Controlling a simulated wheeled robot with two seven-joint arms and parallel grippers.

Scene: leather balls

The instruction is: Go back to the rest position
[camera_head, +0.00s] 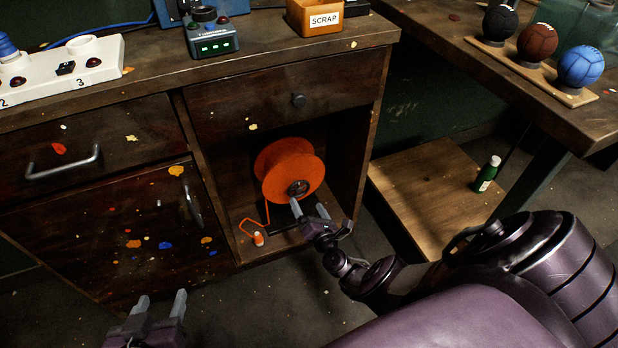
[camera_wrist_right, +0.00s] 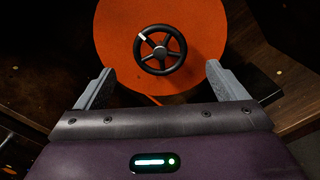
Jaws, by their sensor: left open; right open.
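My left gripper (camera_head: 160,308) is open and empty at the bottom left of the head view, above the floor in front of the cabinet. My right gripper (camera_head: 312,212) reaches toward the open cabinet bay, in front of an orange reel (camera_head: 285,170). In the right wrist view the right gripper (camera_wrist_right: 158,85) is open, with its fingers apart and nothing between them. The orange reel (camera_wrist_right: 205,30) with its dark handwheel (camera_wrist_right: 160,50) lies just beyond the fingertips. I cannot tell the exact gap between them.
The wooden cabinet (camera_head: 240,110) has drawers and a worktop with a SCRAP box (camera_head: 314,17) and a meter (camera_head: 212,42). At the right, a table holds black, brown and blue balls (camera_head: 580,66) on a stand. A green bottle (camera_head: 487,174) stands on a low wooden platform (camera_head: 425,190).

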